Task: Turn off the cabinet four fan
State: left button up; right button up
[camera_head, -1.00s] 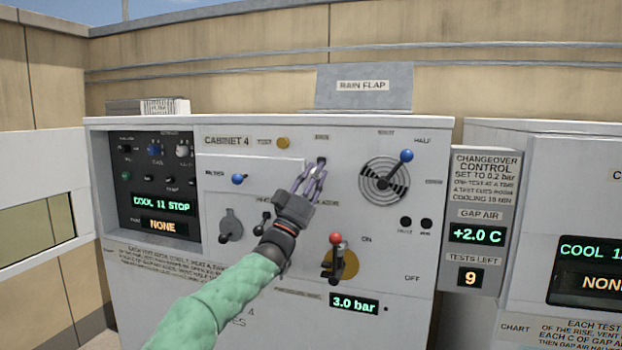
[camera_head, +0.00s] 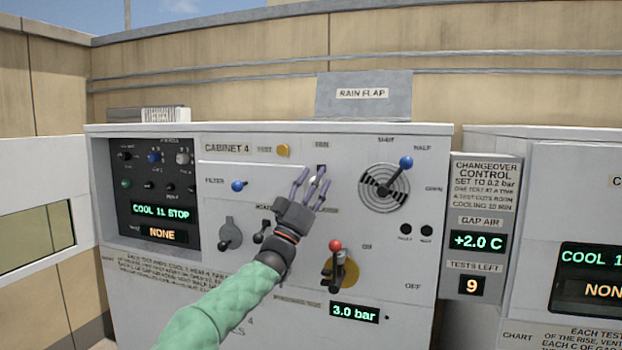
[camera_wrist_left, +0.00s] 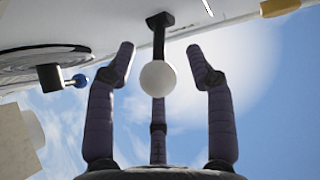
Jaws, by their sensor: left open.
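Cabinet four (camera_head: 245,330) is a grey unit with a label reading CABINET 4. Its FAN label (camera_head: 321,145) sits at the upper middle of the panel. Just under it is a dark switch mount, largely covered by my fingers in the head view. My left gripper (camera_head: 311,184) is open in front of this spot. In the left wrist view a white ball knob on a dark lever (camera_wrist_left: 159,76) stands between the spread fingers of the left gripper (camera_wrist_left: 160,66). I cannot tell whether any finger touches it. My right gripper is not in view.
Close by are a blue filter knob (camera_head: 237,186), a yellow test button (camera_head: 284,150), a round vent dial with a blue-knobbed lever (camera_head: 406,162) and a red-knobbed lever (camera_head: 335,245). Displays read COOL 11 STOP, NONE and 3.0 bar. A changeover control panel (camera_head: 484,185) stands at right.

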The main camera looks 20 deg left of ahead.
pick_arm(q)
jog(key=shift+s, duration=0.1)
jog(key=shift+a+f, duration=0.1)
jog(key=shift+f, duration=0.2)
jog(key=v, duration=1.1)
jog(key=shift+s, duration=0.4)
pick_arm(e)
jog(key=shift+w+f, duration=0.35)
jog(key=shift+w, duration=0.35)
